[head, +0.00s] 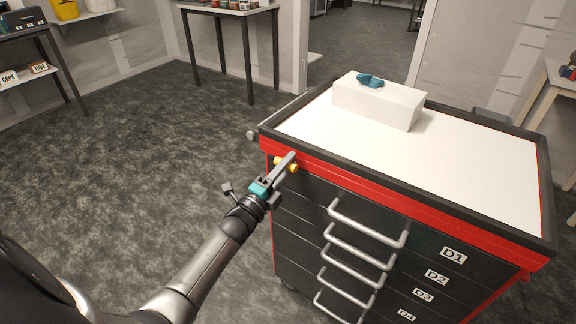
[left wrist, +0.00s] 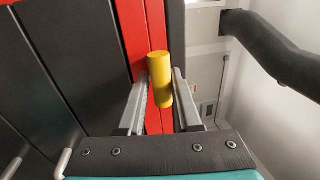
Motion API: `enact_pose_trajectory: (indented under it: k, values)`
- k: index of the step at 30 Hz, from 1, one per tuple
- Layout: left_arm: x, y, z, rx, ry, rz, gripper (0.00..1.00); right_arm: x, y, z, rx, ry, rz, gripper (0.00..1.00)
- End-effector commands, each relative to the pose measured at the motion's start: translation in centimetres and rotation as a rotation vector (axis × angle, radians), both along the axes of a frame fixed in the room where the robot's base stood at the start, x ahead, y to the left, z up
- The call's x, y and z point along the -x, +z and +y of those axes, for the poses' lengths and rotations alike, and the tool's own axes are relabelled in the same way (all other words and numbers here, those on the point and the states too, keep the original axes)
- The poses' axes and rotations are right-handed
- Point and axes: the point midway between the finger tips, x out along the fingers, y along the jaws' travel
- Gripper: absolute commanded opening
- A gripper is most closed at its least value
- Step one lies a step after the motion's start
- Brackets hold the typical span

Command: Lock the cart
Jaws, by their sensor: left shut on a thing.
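The cart (head: 300,150) is a red and black tool cart with a white top and several drawers with grey handles, labelled D1 to D4. A yellow lock knob (left wrist: 159,78) sticks out from the red band at its near left corner. My left gripper (head: 287,162) is at that corner, shut on the yellow knob; parts of the knob show on both sides of the fingers in the head view (head: 293,168). In the left wrist view the knob stands between the two grey fingers (left wrist: 158,95). The drawers look closed. My right gripper is in neither view.
A white block (head: 375,103) with a teal item (head: 369,80) on it stands on the cart top. A push handle (head: 252,134) is at the cart's left side. Dark-legged tables stand at the back and left. The floor left of the cart is clear.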

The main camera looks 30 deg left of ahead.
Motion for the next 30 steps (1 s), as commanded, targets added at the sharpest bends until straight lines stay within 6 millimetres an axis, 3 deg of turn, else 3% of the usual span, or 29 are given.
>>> enact_pose_trajectory:
  k: [1,8,20,30]
  values:
    - [0.0,0.1,0.2,-0.005,0.004,-0.002,0.35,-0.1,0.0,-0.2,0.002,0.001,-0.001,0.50]
    - [0.0,0.1,0.1,-0.002,0.003,-0.001,0.61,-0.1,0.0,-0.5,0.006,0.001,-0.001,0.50]
    - [0.8,-0.2,0.1,0.000,0.000,0.001,0.61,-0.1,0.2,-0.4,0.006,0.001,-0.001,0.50]
    - [6.5,-1.3,0.6,0.000,0.001,0.003,0.61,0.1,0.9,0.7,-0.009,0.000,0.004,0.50]
